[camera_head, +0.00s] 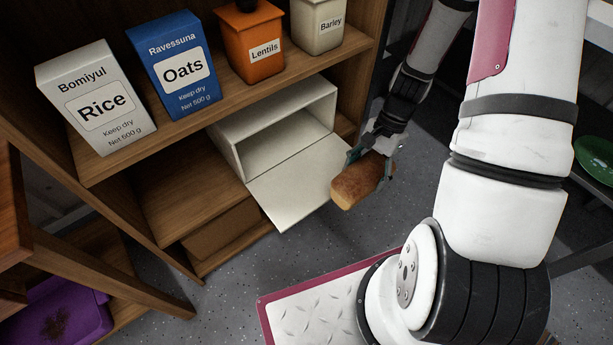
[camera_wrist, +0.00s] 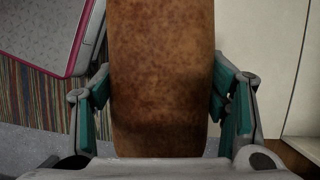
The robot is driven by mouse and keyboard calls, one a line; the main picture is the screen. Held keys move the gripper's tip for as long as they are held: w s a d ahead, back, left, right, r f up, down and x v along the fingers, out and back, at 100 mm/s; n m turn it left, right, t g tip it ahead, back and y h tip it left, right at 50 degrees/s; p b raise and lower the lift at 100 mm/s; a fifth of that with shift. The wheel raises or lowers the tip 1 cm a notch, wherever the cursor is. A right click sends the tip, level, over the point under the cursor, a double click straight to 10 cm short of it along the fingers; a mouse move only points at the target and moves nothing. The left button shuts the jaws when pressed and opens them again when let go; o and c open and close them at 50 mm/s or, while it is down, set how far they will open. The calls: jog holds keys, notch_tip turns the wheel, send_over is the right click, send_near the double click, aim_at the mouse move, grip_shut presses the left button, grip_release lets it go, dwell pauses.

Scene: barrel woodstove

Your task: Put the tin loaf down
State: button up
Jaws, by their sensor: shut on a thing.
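The tin loaf (camera_head: 359,182) is a brown, brick-shaped bread. My gripper (camera_head: 372,165) is shut on it, with one finger on each side. The loaf is held in the air beside the lowered door of a cream box, at the door's right edge. In the wrist view the loaf (camera_wrist: 162,80) fills the middle, between the green finger pads of my gripper (camera_wrist: 160,108). The loaf's far end runs out of the top of the wrist view.
The cream box (camera_head: 232,158) stands open and looks empty on a wooden shelf, its door (camera_head: 297,180) folded down flat. Rice (camera_head: 97,100), oats (camera_head: 178,68), lentils (camera_head: 252,45) and barley (camera_head: 318,22) containers stand on the shelf above. A purple tub (camera_head: 60,322) is at lower left.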

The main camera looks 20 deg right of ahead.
jog(key=shift+s+d+f+b, duration=0.1)
jog(key=shift+f+b, duration=0.25)
jog(key=shift+f, duration=0.35)
jog(key=shift+m, duration=0.3)
jog(key=w+a+b, duration=0.1)
jog(key=w+a, duration=0.2)
jog(key=w, duration=0.1)
jog(key=w+a+f+b, duration=0.1)
jog(key=w+a, duration=0.2)
jog(key=w, duration=0.1)
jog(key=w+a+b, duration=0.1)
jog(key=w+a, duration=0.2)
jog(key=shift+w+a+f+b, duration=0.15)
jog(key=shift+w+f+b, duration=0.05)
jog(key=shift+w+b, duration=0.2)
jog(key=shift+w+a+f+b, duration=0.2)
jog(key=shift+f+b, duration=0.35)
jog(key=shift+f, duration=0.35)
jog(key=shift+w+a+f+b, duration=0.15)
jog(key=shift+f+b, duration=0.35)
jog(key=shift+f, duration=0.35)
jog(key=shift+d+f, duration=0.1)
jog(key=o, duration=1.3)
